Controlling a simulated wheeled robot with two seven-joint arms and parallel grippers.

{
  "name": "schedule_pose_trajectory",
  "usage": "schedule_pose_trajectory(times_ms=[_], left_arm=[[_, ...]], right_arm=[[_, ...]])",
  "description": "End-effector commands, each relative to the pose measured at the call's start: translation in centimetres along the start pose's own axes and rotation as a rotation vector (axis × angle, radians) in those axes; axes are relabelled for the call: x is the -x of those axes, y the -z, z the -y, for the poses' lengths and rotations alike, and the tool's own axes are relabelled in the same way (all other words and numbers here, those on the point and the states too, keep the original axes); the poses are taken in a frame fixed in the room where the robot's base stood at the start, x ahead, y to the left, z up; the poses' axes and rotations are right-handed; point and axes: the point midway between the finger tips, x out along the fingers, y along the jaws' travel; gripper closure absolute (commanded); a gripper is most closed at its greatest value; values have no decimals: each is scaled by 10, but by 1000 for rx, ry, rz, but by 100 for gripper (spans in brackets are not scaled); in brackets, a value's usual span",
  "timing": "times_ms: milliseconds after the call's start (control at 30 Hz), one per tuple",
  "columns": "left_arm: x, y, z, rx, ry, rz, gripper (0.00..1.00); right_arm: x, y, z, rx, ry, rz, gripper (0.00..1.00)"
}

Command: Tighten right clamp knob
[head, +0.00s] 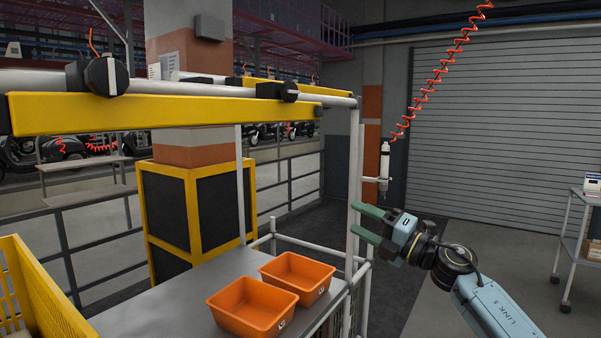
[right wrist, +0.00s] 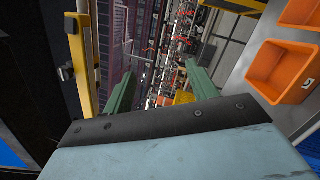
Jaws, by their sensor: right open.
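Two black clamp knobs sit on the white top rail behind the yellow beam (head: 170,110). The left clamp knob (head: 106,76) is large and near. The right clamp knob (head: 290,91) is smaller and sits near the beam's right end. A black knob (right wrist: 66,73) also shows beside a yellow bar at the left of the right wrist view; I cannot tell which one. My right gripper (head: 360,220) is open, with its green fingers apart and empty. It is below and to the right of the right clamp knob, close to the white upright post. My left gripper is out of view.
Two orange bins (head: 252,306) stand on the grey table (head: 160,310) below the beam. A yellow crate (head: 40,290) is at the left edge. A tool (head: 384,168) hangs on a red coiled hose above my right gripper. A cart (head: 575,235) stands far right.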

Motion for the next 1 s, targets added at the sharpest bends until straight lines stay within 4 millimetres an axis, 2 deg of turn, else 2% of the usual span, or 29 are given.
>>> schedule_pose_trajectory(times_ms=[33,100,200,300,400,500,667,767,1000], left_arm=[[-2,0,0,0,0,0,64],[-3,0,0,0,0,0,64],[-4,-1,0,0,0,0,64],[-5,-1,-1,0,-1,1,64],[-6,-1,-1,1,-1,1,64],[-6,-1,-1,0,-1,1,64],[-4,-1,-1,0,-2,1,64],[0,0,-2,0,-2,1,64],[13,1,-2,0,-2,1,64]], right_arm=[[-11,-8,-56,170,-32,-62,42],[-19,-11,-115,382,-46,-136,42],[-21,-11,-184,659,-40,-208,42],[-17,-11,-234,880,-11,-246,42],[-12,-11,-267,1031,19,-261,42],[-8,-12,-284,1118,42,-265,42],[-16,-10,-291,1152,52,-268,42],[-30,-7,-289,1149,50,-267,42],[-81,2,-280,1144,48,-267,42]])
